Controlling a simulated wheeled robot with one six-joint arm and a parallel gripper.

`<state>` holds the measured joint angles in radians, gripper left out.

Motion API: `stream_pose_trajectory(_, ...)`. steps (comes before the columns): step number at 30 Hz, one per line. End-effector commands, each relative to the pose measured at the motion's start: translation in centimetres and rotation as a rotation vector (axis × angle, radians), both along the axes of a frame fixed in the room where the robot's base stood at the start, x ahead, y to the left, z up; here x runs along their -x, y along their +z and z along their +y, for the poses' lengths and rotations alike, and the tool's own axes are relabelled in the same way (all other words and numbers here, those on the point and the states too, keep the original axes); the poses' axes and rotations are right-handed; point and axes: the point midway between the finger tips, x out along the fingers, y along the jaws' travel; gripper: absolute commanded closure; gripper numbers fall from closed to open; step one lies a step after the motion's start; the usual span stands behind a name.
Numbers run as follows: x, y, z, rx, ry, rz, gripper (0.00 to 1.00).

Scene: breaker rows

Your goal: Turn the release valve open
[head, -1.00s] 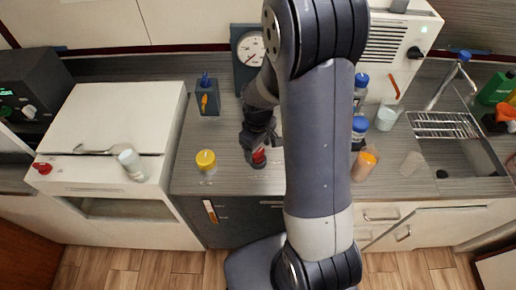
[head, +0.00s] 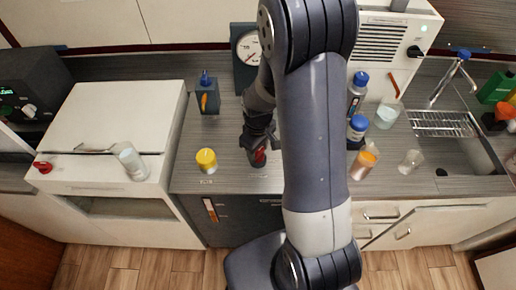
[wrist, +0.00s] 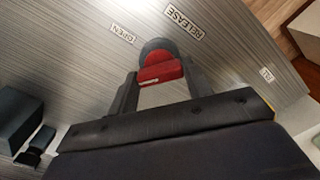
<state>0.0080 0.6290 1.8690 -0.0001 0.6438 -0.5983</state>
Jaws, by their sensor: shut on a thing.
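The release valve (wrist: 160,70) has a red handle on a round grey base on the grey counter. Labels reading RELEASE and OPEN lie on the counter beside it; a third small label at the right is too small to read. My gripper (wrist: 158,84) is shut on the red handle, one finger on each side of it. In the head view the red handle (head: 259,157) shows just below my gripper (head: 259,148), partly hidden by the fingers.
A yellow-topped item (head: 206,158) stands left of the valve. A pressure gauge (head: 250,48) and a blue bottle box (head: 206,97) are behind. Bottles (head: 357,130) stand right of my arm, near the sink (head: 460,150). A red knob (head: 43,167) is at far left.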

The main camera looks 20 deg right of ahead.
Motion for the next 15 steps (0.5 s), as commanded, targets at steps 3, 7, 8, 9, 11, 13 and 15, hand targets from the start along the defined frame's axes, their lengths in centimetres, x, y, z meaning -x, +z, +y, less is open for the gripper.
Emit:
stream_pose_trajectory(3, -0.01, 0.02, 0.01, 0.000, 0.000, 0.000, 0.76)
stream_pose_trajectory(7, -0.02, 0.00, 0.01, 0.000, -0.006, 0.000, 0.76)
stream_pose_trajectory(8, -0.02, -0.01, 0.00, -0.001, -0.010, -0.001, 0.76)
stream_pose_trajectory(9, -0.02, -0.02, 0.00, -0.001, -0.017, -0.001, 0.76)
stream_pose_trajectory(11, -0.03, -0.05, 0.01, 0.000, -0.032, -0.001, 0.76)
stream_pose_trajectory(13, -0.04, -0.07, 0.01, 0.000, -0.059, -0.002, 0.76)
stream_pose_trajectory(15, -0.07, -0.10, 0.01, 0.000, -0.095, -0.002, 0.76)
